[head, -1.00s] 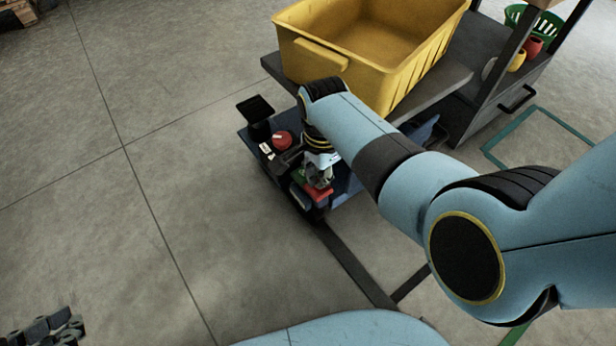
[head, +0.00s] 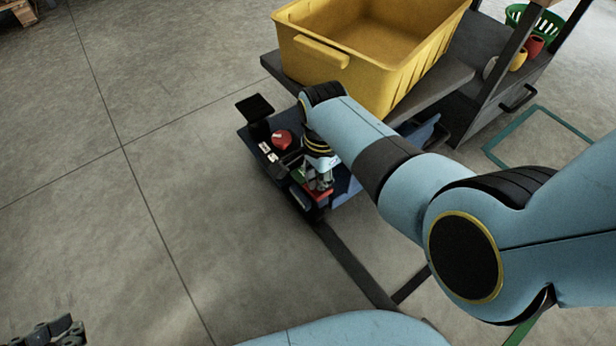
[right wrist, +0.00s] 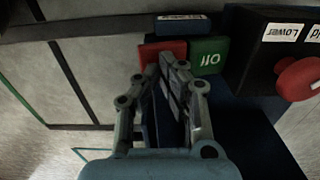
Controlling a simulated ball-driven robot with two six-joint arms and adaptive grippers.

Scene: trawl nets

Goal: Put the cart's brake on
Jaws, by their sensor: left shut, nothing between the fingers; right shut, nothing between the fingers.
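The cart's low dark blue end (head: 346,186) carries a red pad (head: 322,194) and a green pad (head: 299,174) side by side. In the right wrist view the green pad (right wrist: 208,57) reads "Off" upside down. The red pad (right wrist: 160,50) is partly hidden behind my fingers, so its lettering cannot be read. My right gripper (head: 324,181) is shut and empty, its tips over or against the red pad; contact cannot be told. It also shows in the right wrist view (right wrist: 164,66). My left gripper (head: 55,332) is shut and empty at the bottom left, partly cut off.
A red knob (right wrist: 298,79) with "Lower" labels sits on a dark box beside the green pad. A yellow bin (head: 365,55) stands on the grey platform (head: 440,84) above. A rack with a green basket (head: 527,20) is behind right.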

